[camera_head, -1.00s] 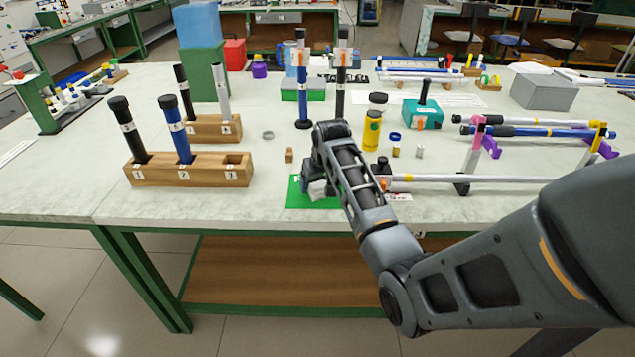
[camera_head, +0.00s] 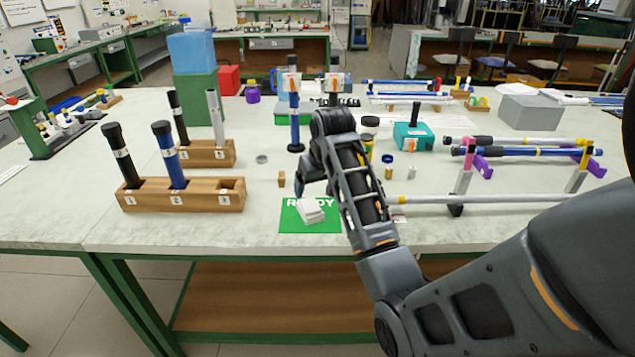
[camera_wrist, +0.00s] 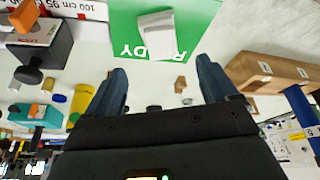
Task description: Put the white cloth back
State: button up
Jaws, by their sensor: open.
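The white cloth (camera_head: 311,210) lies folded on the green mat (camera_head: 292,224), which has white lettering on it. The cloth and mat also show at the top of the wrist view, where the cloth (camera_wrist: 156,34) sits on the lettered mat (camera_wrist: 200,14). My gripper (camera_head: 306,185) is raised above and just behind the mat in the head view. In the wrist view my gripper (camera_wrist: 160,82) has its two fingers spread wide with nothing between them. The cloth is apart from the fingers.
A wooden block (camera_head: 190,200) with numbered holes holds rods at left, with another rack (camera_head: 215,153) behind. A long rod on stands (camera_head: 480,198) lies right of my arm. A small wooden piece (camera_head: 282,179) stands behind the mat. The bench front left of the mat is clear.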

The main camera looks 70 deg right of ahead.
jog(key=shift+v, duration=0.8)
jog(key=shift+n+t+h, duration=0.3)
jog(key=shift+n+t, duration=0.3)
jog(key=a+f, duration=0.6)
jog(key=a, duration=0.1)
jog(key=shift+w+a, duration=0.1)
jog(key=shift+w, duration=0.2)
jog(key=s+a+f+n+t, duration=0.25)
jog(key=a+f, duration=0.25)
jog(key=a, duration=0.8)
jog(key=s+a+r+n+t, duration=0.1)
jog(key=s+a+n+t, duration=0.15)
jog(key=s+a, duration=0.75)
jog(key=s+a+r+n+t+y, duration=0.2)
jog(key=s+a+r+t, duration=0.3)
jog(key=s+a+r, duration=0.4)
jog(key=s+r+y, duration=0.1)
jog(key=s+r, duration=0.2)
jog(key=r, duration=0.3)
jog(key=shift+s+a+n+y, duration=0.2)
jog(key=shift+s+n+y, duration=0.1)
jog(key=shift+s+n, duration=0.1)
jog(key=shift+f, duration=0.1)
jog(key=shift+c, duration=0.3)
